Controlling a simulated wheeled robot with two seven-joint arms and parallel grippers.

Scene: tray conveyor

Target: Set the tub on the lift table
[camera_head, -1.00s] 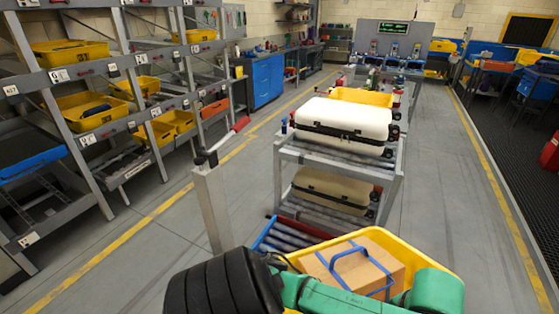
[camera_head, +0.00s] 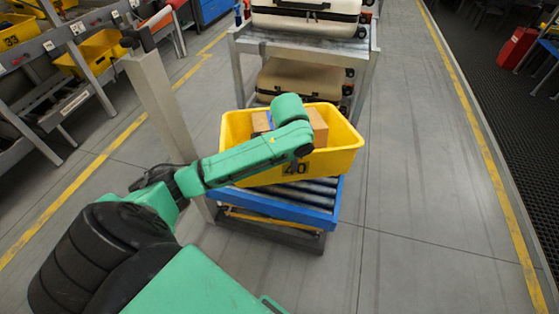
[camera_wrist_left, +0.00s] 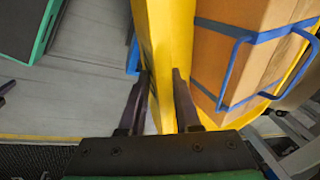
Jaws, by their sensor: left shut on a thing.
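The yellow tub (camera_head: 335,160), marked 40, is above the near part of the lift table, which has a blue frame (camera_head: 320,217) and grey rollers (camera_head: 318,187). I cannot tell whether its underside touches the rollers. A cardboard box (camera_head: 319,127) with blue straps lies in the tub. My left arm reaches across the tub, and its fingers are hidden in the head view. In the left wrist view my left gripper (camera_wrist_left: 160,105) is shut on the tub's yellow wall (camera_wrist_left: 165,45), one finger on each side, with the box (camera_wrist_left: 250,55) to the right. My right gripper is not in view.
A grey post (camera_head: 160,105) stands left of the lift table. Behind it is a metal rack (camera_head: 300,48) holding pale suitcases (camera_head: 305,80). Shelves with yellow bins (camera_head: 98,48) stand at the left. The floor on the right is clear up to a yellow line.

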